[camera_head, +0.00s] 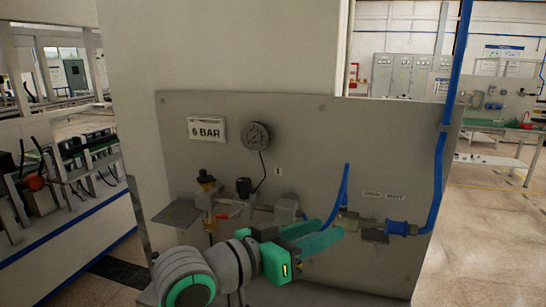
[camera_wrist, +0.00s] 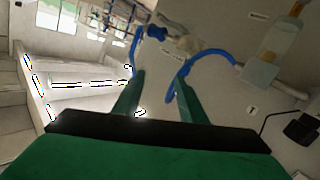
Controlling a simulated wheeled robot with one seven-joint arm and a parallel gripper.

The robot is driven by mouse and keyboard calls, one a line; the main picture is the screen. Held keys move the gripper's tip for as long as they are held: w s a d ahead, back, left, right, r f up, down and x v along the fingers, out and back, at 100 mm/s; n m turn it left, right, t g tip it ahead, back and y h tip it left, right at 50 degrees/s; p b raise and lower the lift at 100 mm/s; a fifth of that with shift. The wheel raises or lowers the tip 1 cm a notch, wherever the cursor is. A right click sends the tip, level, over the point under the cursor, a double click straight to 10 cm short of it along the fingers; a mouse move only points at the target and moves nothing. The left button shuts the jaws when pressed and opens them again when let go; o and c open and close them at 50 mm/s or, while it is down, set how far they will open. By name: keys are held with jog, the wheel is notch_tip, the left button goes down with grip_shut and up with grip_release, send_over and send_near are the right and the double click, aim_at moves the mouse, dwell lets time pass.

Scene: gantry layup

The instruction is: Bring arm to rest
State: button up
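My gripper (camera_head: 338,234) has green fingers and reaches to the right in front of the grey panel in the head view. In the wrist view my gripper (camera_wrist: 160,88) shows its two fingers apart, with nothing seen held between them. A short blue hose (camera_head: 341,190) rises just beyond the fingertips in the head view. In the wrist view a blue hose (camera_wrist: 205,56) curves close by the right finger; I cannot tell whether they touch.
The grey panel (camera_head: 350,130) carries a pressure gauge (camera_head: 256,135), a "6 BAR" sign (camera_head: 207,130), and a row of valves and fittings close to my arm. A long blue hose (camera_head: 440,150) drops to a blue fitting (camera_head: 398,228) at right. Open floor lies farther right.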

jog(key=w+a+f+n+t+y, duration=0.1)
jog(key=w+f+n+t, duration=0.2)
jog(key=f, duration=0.5)
jog(key=w+f+n+t+y, duration=0.1)
jog(key=f+n+t+y, duration=0.15)
jog(key=f+n, duration=0.35)
jog(key=s+a+f+n+t+y, duration=0.1)
jog(key=s+a+f+n+y, duration=0.2)
jog(key=f, duration=0.6)
jog(key=s+a+f+n+t+y, duration=0.1)
jog(key=s+f+t+y, duration=0.2)
jog(key=f, duration=0.7)
jog(key=s+a+f+g+y, duration=0.1)
jog(key=s+f+y, duration=0.1)
jog(key=s+f, duration=0.5)
jog(key=s+a+f+g+y, duration=0.15)
jog(key=s+f, duration=0.25)
jog(key=s, duration=0.6)
jog(key=s+r+m+g, duration=0.1)
jog(key=s+m, duration=0.4)
jog(key=s, duration=1.1)
jog(key=shift+s+a+y, duration=0.2)
jog(key=shift+a+y, duration=0.2)
jog(key=shift+a, duration=0.05)
